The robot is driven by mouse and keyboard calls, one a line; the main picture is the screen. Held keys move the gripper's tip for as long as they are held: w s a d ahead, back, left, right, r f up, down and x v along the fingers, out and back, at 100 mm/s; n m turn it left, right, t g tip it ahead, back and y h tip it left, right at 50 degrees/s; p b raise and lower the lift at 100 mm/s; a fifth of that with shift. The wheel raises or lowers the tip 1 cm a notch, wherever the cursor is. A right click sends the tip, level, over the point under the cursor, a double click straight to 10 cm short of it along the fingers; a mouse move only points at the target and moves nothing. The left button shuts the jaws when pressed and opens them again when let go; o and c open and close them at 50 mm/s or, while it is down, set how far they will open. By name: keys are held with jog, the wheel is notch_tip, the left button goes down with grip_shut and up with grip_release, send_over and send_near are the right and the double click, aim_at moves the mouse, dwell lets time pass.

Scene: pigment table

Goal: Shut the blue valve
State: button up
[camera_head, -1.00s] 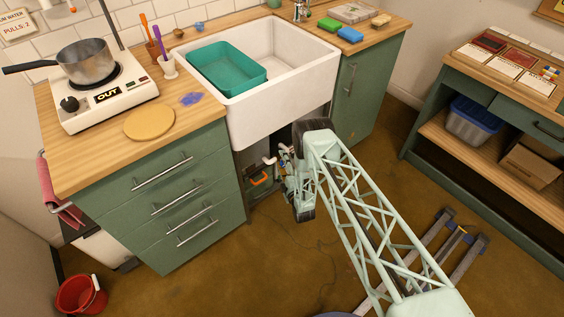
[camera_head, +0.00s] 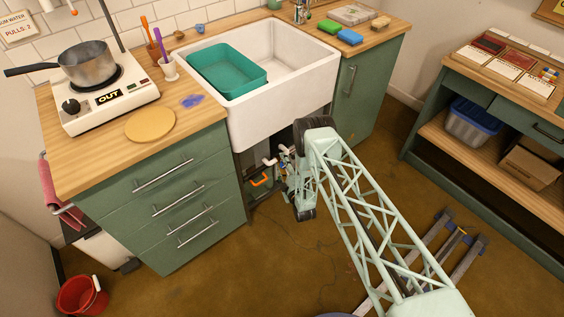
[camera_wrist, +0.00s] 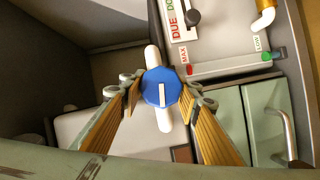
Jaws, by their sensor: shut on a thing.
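The blue valve (camera_wrist: 160,87) is a round faceted knob in the middle of the wrist view. It sits on a white pipe (camera_wrist: 152,58) that runs up and down in the picture. A white mark on the knob runs roughly along the pipe. My gripper (camera_wrist: 160,90) has its two wooden-looking fingers on either side of the knob and is shut on it.
An orange thing (camera_head: 260,180) is in the cupboard opening beside my wrist. In the wrist view, a panel (camera_wrist: 233,65) with MAX and LOW labels stands near the right finger. Green cabinet drawers (camera_head: 178,215) bound the left side. The floor (camera_head: 240,275) in front is largely clear.

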dwell(0.3)
jog(key=o, duration=0.9)
jog(key=shift+c, duration=0.2)
jog(key=shift+s, duration=0.15)
jog(key=v, duration=1.1)
jog(key=shift+s+d, duration=0.2)
jog(key=shift+s, duration=0.1)
